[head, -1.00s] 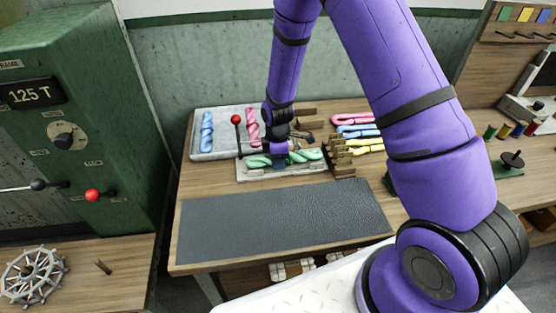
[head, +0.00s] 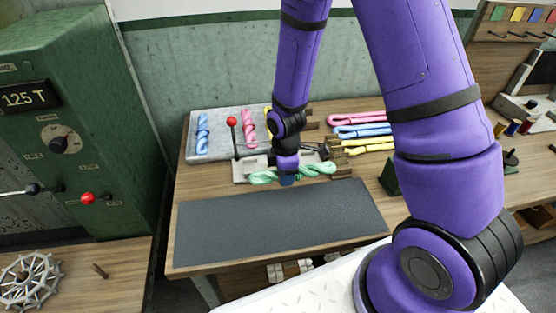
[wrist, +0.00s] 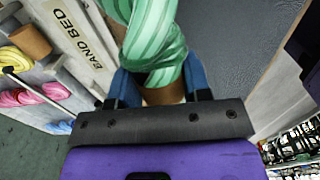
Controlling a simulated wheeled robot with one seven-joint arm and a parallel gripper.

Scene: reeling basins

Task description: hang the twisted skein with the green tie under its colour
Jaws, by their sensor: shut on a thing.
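My gripper (head: 287,180) is shut on a mint-green twisted skein (head: 318,171), which lies crosswise in the jaws. The skein is held at the front edge of the pale band bed (head: 240,168), beside the dark mat. A wooden board at the top right carries a green square (head: 497,13) and other coloured squares above dark pegs (head: 497,36).
A grey tray (head: 220,142) holds blue and pink twisted skeins. Pink, blue and yellow looped skeins (head: 362,131) lie right of the bed. The dark mat (head: 270,225) is clear. Small spools stand at the right.

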